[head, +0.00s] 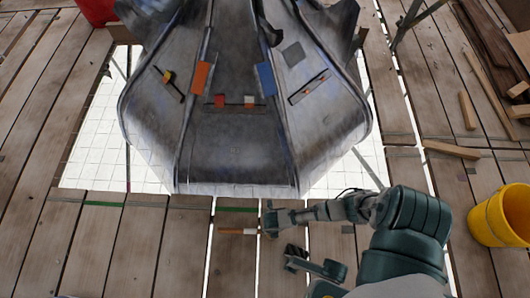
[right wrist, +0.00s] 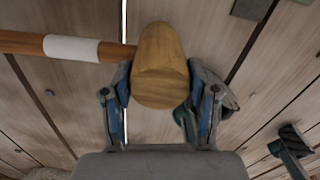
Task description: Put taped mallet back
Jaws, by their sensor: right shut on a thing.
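My right gripper (head: 268,222) is shut on the wooden head of the taped mallet (head: 240,231), over the planks in front of the spire. In the right wrist view the mallet's pale wooden head (right wrist: 162,68) sits between the two fingers of my right gripper (right wrist: 160,92). Its orange-brown handle, with a white tape band (right wrist: 71,48), runs out to the left. My left gripper is not in view.
The grey metal spire (head: 238,160) carries an orange block (head: 201,78), a blue block (head: 265,79) and other small pieces. A bright opening surrounds it. A yellow bucket (head: 502,216) and loose timber (head: 467,110) are at right. A red container (head: 96,10) is at upper left.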

